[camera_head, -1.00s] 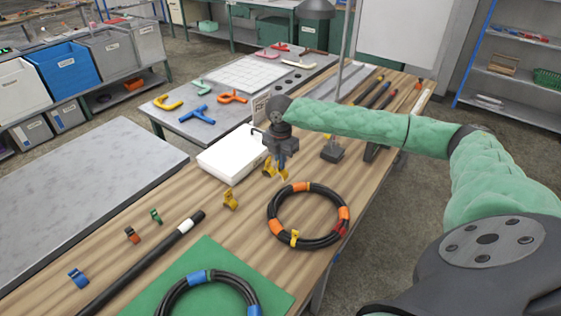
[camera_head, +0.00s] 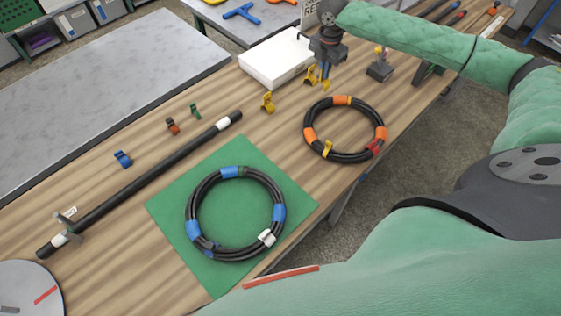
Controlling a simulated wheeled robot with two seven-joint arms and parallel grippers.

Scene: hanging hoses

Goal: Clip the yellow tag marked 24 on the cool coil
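The cool coil (camera_head: 192,228) is a black hose ring with blue bands and a white piece at its lower right, flat on a green mat. My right gripper (camera_head: 325,80) points down beside the white box, over the table. Yellow shows at its fingertips; I cannot tell if it grips a tag, or if the fingers are open. One yellow tag (camera_head: 311,76) is just left of the fingers. Another yellow tag (camera_head: 268,102) stands alone further left. A third yellow tag (camera_head: 327,149) sits on the orange-banded coil (camera_head: 309,119). No number is readable. My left gripper is not in view.
A long black rod (camera_head: 150,178) lies left of the green mat (camera_head: 222,281). Blue (camera_head: 122,159), dark-and-orange (camera_head: 172,126) and green (camera_head: 196,111) clips stand behind it. The white box (camera_head: 275,62) is beside my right gripper.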

